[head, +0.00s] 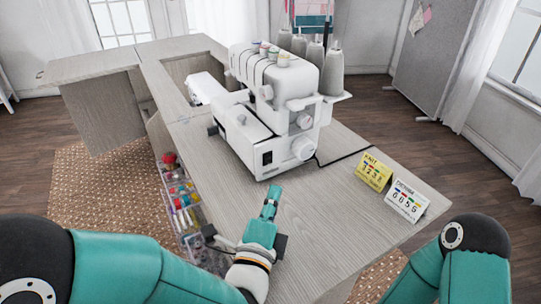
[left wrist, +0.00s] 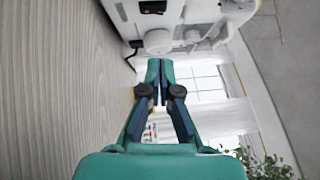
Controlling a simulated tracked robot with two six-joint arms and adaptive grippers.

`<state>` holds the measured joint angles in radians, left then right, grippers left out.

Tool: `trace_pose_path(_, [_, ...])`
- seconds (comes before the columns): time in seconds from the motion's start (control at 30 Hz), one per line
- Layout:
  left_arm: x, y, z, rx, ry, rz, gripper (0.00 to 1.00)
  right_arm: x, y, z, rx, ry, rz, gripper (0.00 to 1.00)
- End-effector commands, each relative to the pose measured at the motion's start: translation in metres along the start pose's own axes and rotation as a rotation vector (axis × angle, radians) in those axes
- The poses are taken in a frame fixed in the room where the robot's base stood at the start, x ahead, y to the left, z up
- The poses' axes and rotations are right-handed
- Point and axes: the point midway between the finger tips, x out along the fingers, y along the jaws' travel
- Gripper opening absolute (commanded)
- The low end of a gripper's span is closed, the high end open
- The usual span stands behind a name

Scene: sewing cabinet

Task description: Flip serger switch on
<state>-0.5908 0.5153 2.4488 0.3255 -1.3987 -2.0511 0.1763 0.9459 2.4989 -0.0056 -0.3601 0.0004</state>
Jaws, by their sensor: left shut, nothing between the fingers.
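The white serger (head: 275,110) stands on the wooden cabinet top. Its black switch (head: 267,158) is low on the side facing me, left of the round white handwheel (head: 304,148). The left wrist view also shows the switch (left wrist: 152,7) at the top edge and the handwheel (left wrist: 158,42) just beyond my fingertips. I cannot tell the rocker's position. My left gripper (head: 270,192) is shut and empty over the cabinet top, in front of the serger and below the switch in the picture. It appears apart from the serger. My right gripper is out of view.
A yellow card (head: 374,168) and a white card (head: 407,200) stand at the right on the cabinet top (head: 330,225). A black cord (head: 345,158) runs behind the handwheel. Clear bins of thread (head: 180,195) hang at the cabinet's left. Thread cones (head: 332,72) stand on the serger.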

Motion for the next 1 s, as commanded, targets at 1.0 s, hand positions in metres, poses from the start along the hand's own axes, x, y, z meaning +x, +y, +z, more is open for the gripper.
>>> trace_pose_path(1.0, [0.079, 0.001, 0.028, -0.005, 0.001, 0.006, 0.00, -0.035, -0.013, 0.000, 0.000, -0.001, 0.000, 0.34])
